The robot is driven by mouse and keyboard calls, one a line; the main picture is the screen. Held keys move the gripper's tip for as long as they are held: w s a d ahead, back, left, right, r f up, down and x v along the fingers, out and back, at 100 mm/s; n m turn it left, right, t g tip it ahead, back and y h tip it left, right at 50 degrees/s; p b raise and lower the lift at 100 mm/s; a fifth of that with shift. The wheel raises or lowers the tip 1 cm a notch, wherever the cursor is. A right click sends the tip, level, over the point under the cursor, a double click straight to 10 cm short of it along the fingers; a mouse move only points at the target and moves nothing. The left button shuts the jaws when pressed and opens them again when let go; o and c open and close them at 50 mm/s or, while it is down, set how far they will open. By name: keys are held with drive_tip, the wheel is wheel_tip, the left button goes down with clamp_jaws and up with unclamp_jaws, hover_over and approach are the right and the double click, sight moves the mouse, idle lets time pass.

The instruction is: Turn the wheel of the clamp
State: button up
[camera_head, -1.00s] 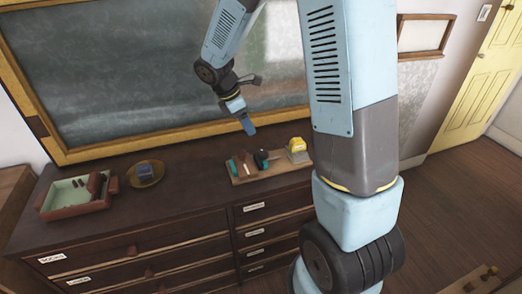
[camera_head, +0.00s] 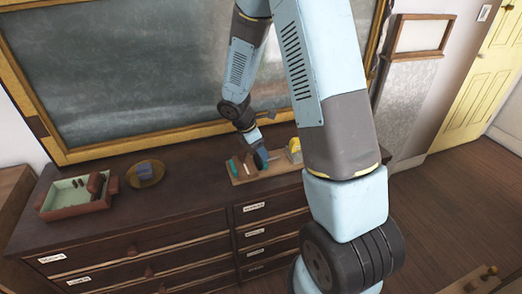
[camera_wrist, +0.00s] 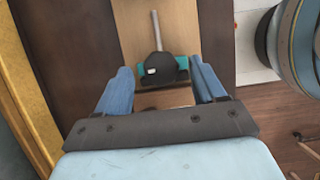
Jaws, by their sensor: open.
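The clamp (camera_head: 235,167) sits on a wooden board on top of the dark dresser, with teal parts beside a brown block. In the wrist view its black wheel (camera_wrist: 158,66), with a grey rod behind it and a teal part (camera_wrist: 183,64) alongside, lies between and slightly beyond my fingertips. My gripper (camera_wrist: 163,78) is open, one blue finger on each side of the wheel, with gaps visible. In the head view my gripper (camera_head: 261,158) is down at the clamp's right end and hides the wheel. Whether a finger touches it I cannot tell.
A yellow object (camera_head: 295,148) stands close to my gripper on the board's right end, partly hidden by my arm. A round dish (camera_head: 146,182) with a blue block and a reddish tray (camera_head: 78,205) are at left. The blackboard (camera_head: 120,85) rises behind the dresser.

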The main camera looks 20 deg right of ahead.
drive_tip(key=shift+d+f, duration=0.2)
drive_tip(key=shift+f, duration=0.3)
drive_tip(key=shift+c, duration=0.5)
drive_tip(key=c, duration=1)
drive_tip(key=shift+o, duration=0.2)
drive_tip(key=shift+m, duration=0.4)
